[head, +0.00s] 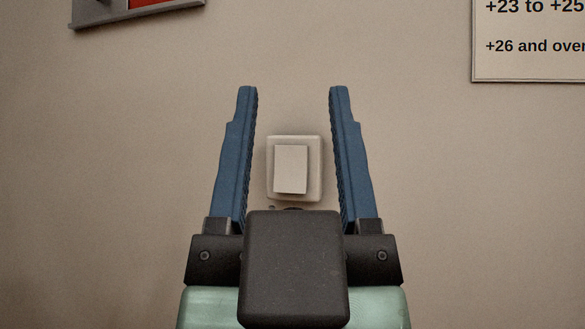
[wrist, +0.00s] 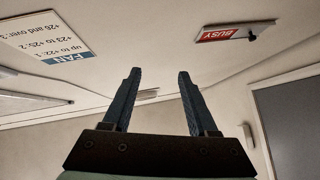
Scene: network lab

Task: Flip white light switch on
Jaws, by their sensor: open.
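The white light switch (head: 291,169) is on the wall in the head view. It has a square plate with a raised rectangular rocker and appears between my two fingers. My gripper (head: 294,92) is open and empty, with its blue fingers spread to the left and right of the switch in the picture. I cannot tell how far the fingertips are from the wall. In the wrist view my gripper (wrist: 159,72) is also open. I cannot make out the switch clearly there.
A sign with temperature text (head: 530,40) hangs at the upper right in the head view. A grey-framed thing with a red panel (head: 140,8) is at the upper left. The wrist view shows the FAN sign (wrist: 45,35), a red BUSY sign (wrist: 228,33) and a dark grey panel (wrist: 290,125). The wall around the switch is bare.

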